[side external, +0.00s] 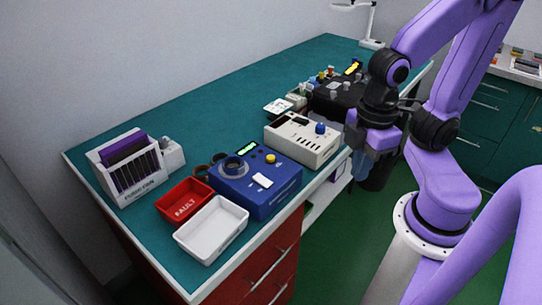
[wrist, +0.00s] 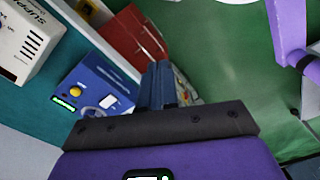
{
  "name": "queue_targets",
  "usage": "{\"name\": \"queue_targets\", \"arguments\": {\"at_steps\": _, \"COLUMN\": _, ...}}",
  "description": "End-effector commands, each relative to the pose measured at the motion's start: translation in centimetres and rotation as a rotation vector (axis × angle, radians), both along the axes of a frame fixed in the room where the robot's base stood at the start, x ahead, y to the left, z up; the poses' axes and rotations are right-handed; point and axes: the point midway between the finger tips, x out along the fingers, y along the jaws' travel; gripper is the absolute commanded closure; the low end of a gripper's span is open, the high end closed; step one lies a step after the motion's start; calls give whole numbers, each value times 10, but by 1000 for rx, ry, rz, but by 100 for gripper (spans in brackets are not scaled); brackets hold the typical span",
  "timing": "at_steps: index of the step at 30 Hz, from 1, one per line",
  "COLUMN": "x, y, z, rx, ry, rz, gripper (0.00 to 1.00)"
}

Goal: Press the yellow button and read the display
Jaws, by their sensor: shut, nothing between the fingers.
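The yellow button (side external: 270,158) is on top of a blue box (side external: 262,188) near the front edge of the bench. A small lit green display (side external: 247,148) is beside it; its reading is too small to make out. In the wrist view the button (wrist: 77,90) and the display (wrist: 65,104) show on the blue box (wrist: 92,82), left of my fingers. My gripper (side external: 358,170) is shut and empty, off the bench's front edge, to the right of the blue box and apart from it. It also shows in the wrist view (wrist: 160,76).
A cream box with a blue knob (side external: 302,140) stands between the blue box and my gripper. A red FAULT tray (side external: 185,202), a white tray (side external: 212,229) and a card rack (side external: 130,168) are to the left. A black unit (side external: 335,95) is behind.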

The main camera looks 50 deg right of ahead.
Motion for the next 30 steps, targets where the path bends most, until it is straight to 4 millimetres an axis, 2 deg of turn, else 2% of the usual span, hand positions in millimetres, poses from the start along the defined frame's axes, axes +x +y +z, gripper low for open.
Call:
{"name": "queue_targets", "arguments": {"at_steps": 20, "x": 1, "y": 1, "z": 0, "rx": 3, "ry": 13, "rz": -30, "gripper": 100}}
{"name": "queue_targets", "arguments": {"at_steps": 25, "x": 9, "y": 5, "z": -2, "rx": 25, "ry": 82, "rz": -191, "gripper": 100}}
{"name": "queue_targets", "arguments": {"at_steps": 30, "x": 25, "y": 15, "z": -4, "rx": 75, "ry": 196, "rz": -464, "gripper": 100}}
